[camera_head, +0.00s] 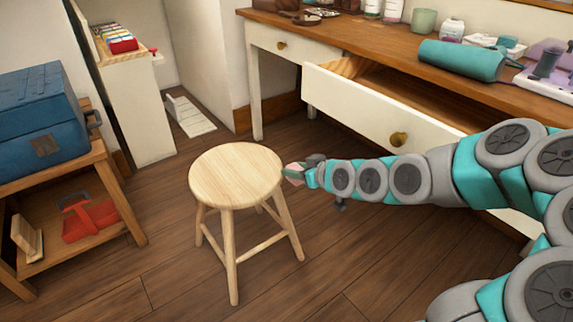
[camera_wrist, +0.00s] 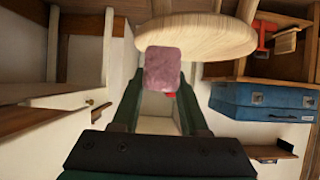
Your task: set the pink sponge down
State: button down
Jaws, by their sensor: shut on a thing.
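The pink sponge (camera_wrist: 163,69) is held between the fingertips of my gripper (camera_wrist: 163,88) in the wrist view. In the head view my gripper (camera_head: 299,172) is at the right edge of the round wooden stool (camera_head: 235,175), with a small bit of the pink sponge (camera_head: 293,169) showing. The stool seat also shows in the wrist view (camera_wrist: 215,40), beyond the sponge. I cannot tell whether the sponge touches the seat. The stool top is bare.
An open drawer (camera_head: 365,115) juts from the desk (camera_head: 345,32), behind my arm. A blue toolbox (camera_head: 40,115) stands on a wooden shelf unit (camera_head: 90,165) at left, with a red caddy (camera_head: 90,220) below. Floor around the stool is clear.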

jog(key=shift+s+d+r, duration=0.1)
jog(key=shift+s+d, duration=0.15)
jog(key=shift+d, duration=0.05)
